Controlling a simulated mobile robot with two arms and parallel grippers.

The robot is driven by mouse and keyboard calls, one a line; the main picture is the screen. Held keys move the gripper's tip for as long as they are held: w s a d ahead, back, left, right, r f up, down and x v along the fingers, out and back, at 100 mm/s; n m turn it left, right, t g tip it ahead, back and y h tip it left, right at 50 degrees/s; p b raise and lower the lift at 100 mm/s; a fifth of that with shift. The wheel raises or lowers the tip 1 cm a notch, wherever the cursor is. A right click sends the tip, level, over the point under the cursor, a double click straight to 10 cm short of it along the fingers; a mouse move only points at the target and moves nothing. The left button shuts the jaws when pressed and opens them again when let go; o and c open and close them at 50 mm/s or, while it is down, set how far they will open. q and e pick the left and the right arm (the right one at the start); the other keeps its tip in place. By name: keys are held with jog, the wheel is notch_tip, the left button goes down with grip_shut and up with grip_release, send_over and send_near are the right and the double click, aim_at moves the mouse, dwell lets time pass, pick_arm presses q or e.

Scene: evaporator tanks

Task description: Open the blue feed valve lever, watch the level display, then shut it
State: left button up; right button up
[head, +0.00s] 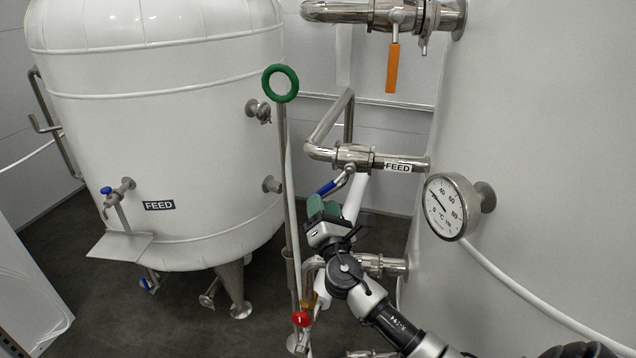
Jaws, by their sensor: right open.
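The feed valve (353,156) sits on a steel pipe marked FEED, right of the white tank. Its blue lever (328,187) hangs from the valve and slants down to the left. My right gripper (324,207), with green finger pads, is open just below the lever's lower end. The pads look close to the blue grip; I cannot tell whether they touch it. Nothing shows between them. A round dial (446,207) with marks such as 40, 60 and 80 is on the right wall; I see no other display. My left gripper is not in view.
A tall rod with a green ring (281,83) stands left of my right gripper. A red knob (301,319) is below. An orange lever (393,68) hangs from the upper pipe. The white tank (165,130) fills the left side, with a small blue-handled tap (107,190).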

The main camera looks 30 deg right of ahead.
jog(key=x, duration=0.5)
jog(key=shift+w+d+r+p, duration=0.1)
jog(key=shift+w+d+p, duration=0.05)
jog(key=shift+w+p, duration=0.25)
grip_shut()
